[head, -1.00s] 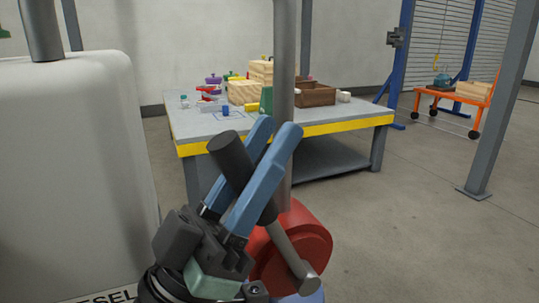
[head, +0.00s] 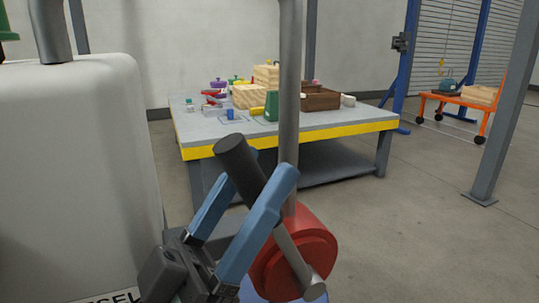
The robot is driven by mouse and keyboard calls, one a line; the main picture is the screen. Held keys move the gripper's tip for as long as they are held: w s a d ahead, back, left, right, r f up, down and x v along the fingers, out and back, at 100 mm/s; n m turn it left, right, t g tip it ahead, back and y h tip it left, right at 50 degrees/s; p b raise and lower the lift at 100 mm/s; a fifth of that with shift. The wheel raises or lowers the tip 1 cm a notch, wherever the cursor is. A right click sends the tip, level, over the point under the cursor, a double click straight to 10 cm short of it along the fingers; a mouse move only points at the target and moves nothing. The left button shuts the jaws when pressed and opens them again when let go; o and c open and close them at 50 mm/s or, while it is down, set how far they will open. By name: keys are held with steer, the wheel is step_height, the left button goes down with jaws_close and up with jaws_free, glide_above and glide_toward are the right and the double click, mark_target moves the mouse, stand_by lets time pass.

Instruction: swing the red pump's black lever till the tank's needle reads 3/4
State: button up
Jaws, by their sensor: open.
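The red pump (head: 298,252) is at lower centre, with a grey lever arm running up and left from its hub to a black lever grip (head: 240,165). The lever is tilted left. My gripper (head: 268,163) has two blue fingers, open, one on each side of the lever. The right finger crosses in front of the lever's lower part; the left finger is partly behind the grip. I cannot tell whether either touches it. The white tank (head: 75,170) fills the left side, with partly cut-off lettering at its bottom. Its gauge and needle are not in view.
A grey vertical pipe (head: 290,90) rises behind the lever. A workbench (head: 310,134) with a yellow edge holds wooden blocks, a brown crate (head: 321,102) and small items. A grey post (head: 507,110) and an orange cart (head: 448,100) stand right. Floor at right is clear.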

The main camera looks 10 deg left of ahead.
steer(key=v, duration=0.9)
steer(key=shift+s+a+f, duration=0.2)
steer(key=shift+s+f, duration=0.05)
